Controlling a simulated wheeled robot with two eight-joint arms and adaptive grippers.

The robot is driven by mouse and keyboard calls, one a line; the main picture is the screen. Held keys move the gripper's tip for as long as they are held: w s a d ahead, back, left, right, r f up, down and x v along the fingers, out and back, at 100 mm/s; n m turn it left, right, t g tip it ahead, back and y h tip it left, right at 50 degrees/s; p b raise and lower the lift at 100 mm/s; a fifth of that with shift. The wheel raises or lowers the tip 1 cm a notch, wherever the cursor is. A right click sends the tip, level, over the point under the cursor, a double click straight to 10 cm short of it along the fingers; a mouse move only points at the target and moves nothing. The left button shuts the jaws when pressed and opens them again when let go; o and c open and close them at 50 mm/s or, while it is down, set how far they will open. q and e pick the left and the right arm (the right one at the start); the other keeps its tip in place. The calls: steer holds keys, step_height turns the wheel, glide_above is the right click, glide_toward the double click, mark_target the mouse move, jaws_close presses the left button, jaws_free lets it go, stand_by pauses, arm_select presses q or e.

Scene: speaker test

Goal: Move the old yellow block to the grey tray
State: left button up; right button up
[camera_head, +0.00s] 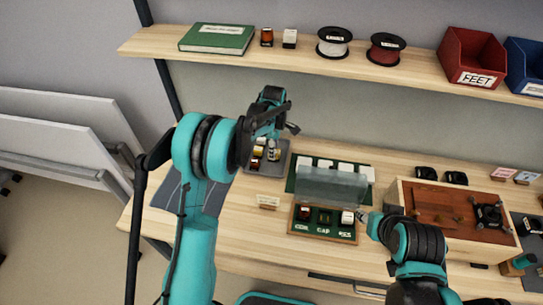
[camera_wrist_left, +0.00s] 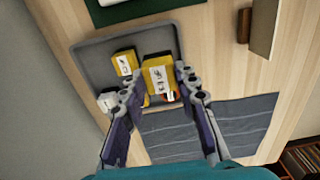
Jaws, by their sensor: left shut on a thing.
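My left gripper (camera_wrist_left: 157,84) is shut on a yellow block (camera_wrist_left: 158,70) with a white label, between its two fingertips. It holds the block over the grey tray (camera_wrist_left: 150,40); I cannot tell whether the block touches the tray. Another yellow block (camera_wrist_left: 124,62) and a white block (camera_wrist_left: 107,99) are in the tray, left of the held one. Something orange-red below the held block is mostly hidden. In the head view the grey tray (camera_head: 282,160) is partly hidden by my left arm. My right gripper (camera_head: 368,220) is beside the green-lined case; its fingers are too small to read.
The green-lined case (camera_head: 322,230), with a clear raised lid and several small parts, stands right of the tray. A wooden box (camera_head: 440,208) is farther right. A small sign (camera_head: 268,201) stands in front of the tray. A shelf (camera_head: 290,58) with spools and bins runs above.

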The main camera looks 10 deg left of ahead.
arm_select(q)
steer(key=f, duration=0.3)
steer(key=shift+s, duration=0.25)
steer(key=shift+w+f+b, duration=0.1)
steer(key=shift+f+b, duration=0.6)
steer(key=shift+f, duration=1.45)
steer(key=shift+f, duration=0.15)
steer(key=o, duration=0.8)
steer(key=shift+c, duration=0.2)
